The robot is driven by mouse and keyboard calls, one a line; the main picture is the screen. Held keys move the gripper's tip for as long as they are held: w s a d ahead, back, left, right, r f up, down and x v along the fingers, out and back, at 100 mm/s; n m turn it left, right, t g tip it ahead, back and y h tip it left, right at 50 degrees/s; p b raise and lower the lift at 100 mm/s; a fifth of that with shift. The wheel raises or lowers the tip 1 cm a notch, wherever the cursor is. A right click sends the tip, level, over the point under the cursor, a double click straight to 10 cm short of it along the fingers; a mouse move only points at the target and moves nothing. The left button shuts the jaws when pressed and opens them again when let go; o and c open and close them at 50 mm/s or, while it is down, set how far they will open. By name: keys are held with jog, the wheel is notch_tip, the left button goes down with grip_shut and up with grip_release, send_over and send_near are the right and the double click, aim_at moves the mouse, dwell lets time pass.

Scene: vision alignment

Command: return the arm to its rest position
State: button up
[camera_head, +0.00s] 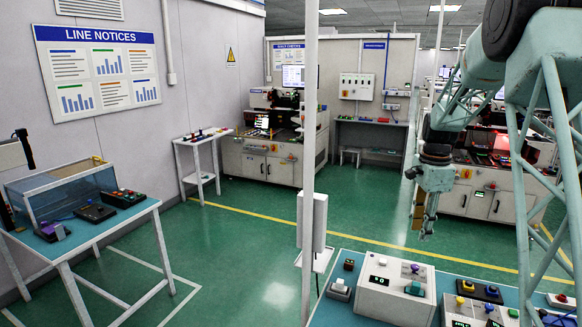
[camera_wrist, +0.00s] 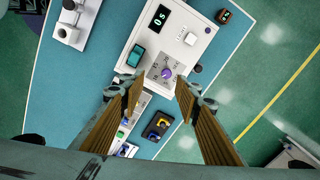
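My arm (camera_head: 540,110) comes in from the upper right of the head view, and my gripper (camera_head: 424,222) hangs from it pointing down, near the back edge of the blue-topped table. In the wrist view my gripper (camera_wrist: 157,93) is open, with its two tan-padded fingers spread wide and nothing between them. Below the fingers is a white control box (camera_wrist: 145,40) with a small display, a teal switch and a purple knob (camera_wrist: 167,73). The knob appears in the gap, at a distance below the fingertips. The box also stands on the table in the head view (camera_head: 385,300).
The blue table (camera_head: 335,308) also holds a second white box (camera_head: 465,308) and small coloured-button devices (camera_head: 479,291). A thin white post (camera_head: 309,150) rises left of the table. A side table (camera_head: 62,245) stands at left. Green floor (camera_head: 225,250) is open between them.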

jog(key=s+a+r+n+t+b, duration=0.1)
jog(key=s+a+r+n, duration=0.2)
jog(key=s+a+r, duration=0.4)
jog(key=s+a+r+n, duration=0.25)
jog(key=s+r, duration=0.25)
jog(key=s, duration=0.4)
jog(key=s+a+r+n+t+b, duration=0.1)
jog(key=s+a+r+n, duration=0.2)
jog(key=s+a+r, duration=0.4)
jog(key=s+a+f+n, duration=0.1)
jog(key=s+n, duration=0.2)
jog(key=s, duration=0.7)
jog(key=s+a+f+n+t+b, duration=0.1)
jog(key=s+a+n, duration=0.1)
jog(key=s, duration=0.9)
jog(key=s+a+f+n+b, duration=0.1)
jog(key=s+n, duration=0.4)
jog(key=s, duration=0.6)
jog(key=shift+a+f+t, duration=0.4)
jog(key=shift+a+f, duration=0.1)
jog(key=shift+a, duration=0.2)
jog(key=shift+c, duration=0.4)
